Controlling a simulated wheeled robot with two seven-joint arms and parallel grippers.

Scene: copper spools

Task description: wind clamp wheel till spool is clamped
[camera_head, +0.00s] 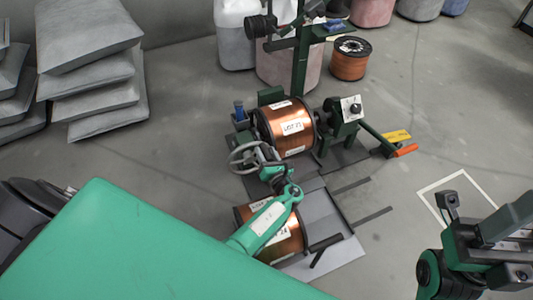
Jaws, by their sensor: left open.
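A copper spool (283,128) with a white lot label lies on its side in a dark green stand. The clamp wheel, a pale grey ring (236,160), is at the stand's lower left, below the spool. My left gripper (267,165) is open, right at the wheel's right side. Whether its fingers touch the rim, I cannot tell. My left arm covers part of a second copper spool (292,243) on a grey plate (343,255). My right gripper (480,240) is at the lower right, away from the stand; its fingers are not clear.
A crank arm with an orange handle (405,150) sticks out right of the stand. A green post (301,60) rises behind it. Another spool (350,62) stands at the back. Grey sacks (95,60) are piled at upper left. Open floor lies to the right.

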